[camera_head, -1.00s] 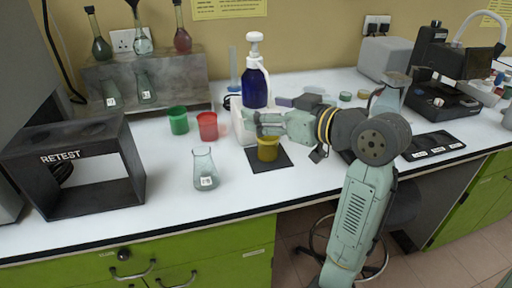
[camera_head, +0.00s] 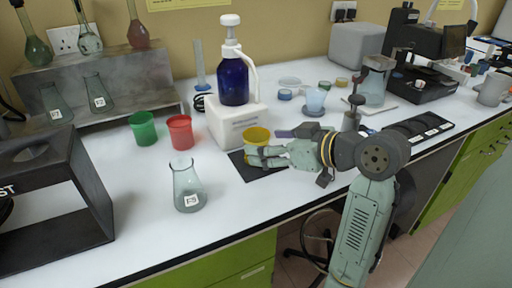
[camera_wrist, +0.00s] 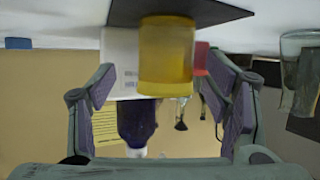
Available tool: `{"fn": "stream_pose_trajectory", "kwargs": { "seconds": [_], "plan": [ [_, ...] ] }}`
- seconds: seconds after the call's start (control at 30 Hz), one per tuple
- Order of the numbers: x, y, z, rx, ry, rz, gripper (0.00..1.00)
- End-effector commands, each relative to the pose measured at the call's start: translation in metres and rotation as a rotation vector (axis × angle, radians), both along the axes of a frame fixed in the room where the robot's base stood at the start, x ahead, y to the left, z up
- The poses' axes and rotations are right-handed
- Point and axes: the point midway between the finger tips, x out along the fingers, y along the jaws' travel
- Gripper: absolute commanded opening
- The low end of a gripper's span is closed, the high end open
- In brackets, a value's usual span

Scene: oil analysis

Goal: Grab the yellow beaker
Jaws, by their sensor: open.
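The yellow beaker (camera_head: 257,138) stands on a black mat (camera_head: 238,163) in front of the white dispenser block; my gripper partly hides it in the head view. In the wrist view, which is upside down, the yellow beaker (camera_wrist: 166,58) shows at the top middle, ahead of the two fingers. My gripper (camera_head: 259,155) is at the near side of the beaker. In the wrist view my gripper (camera_wrist: 165,95) is open, with its purple-padded fingers apart at left and right. I cannot tell whether the beaker lies between the fingertips.
A blue bottle (camera_head: 233,82) with a pump sits on the white block (camera_head: 238,122) behind the beaker. Red (camera_head: 180,132) and green (camera_head: 144,128) beakers stand to the left. A labelled glass flask (camera_head: 187,188) stands nearer the front edge. The white table between the flask and mat is clear.

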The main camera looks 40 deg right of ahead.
Motion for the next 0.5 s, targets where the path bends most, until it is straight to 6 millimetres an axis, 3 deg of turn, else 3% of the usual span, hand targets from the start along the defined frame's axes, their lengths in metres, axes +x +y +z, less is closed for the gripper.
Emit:
{"fn": "stream_pose_trajectory", "kwargs": {
  "seconds": [0.3,0.5],
  "plan": [
    [0.035,0.011,-0.022,0.001,0.0,0.002,0.7],
    [0.041,0.011,-0.026,0.0,0.0,0.0,0.7]
  ]
}}
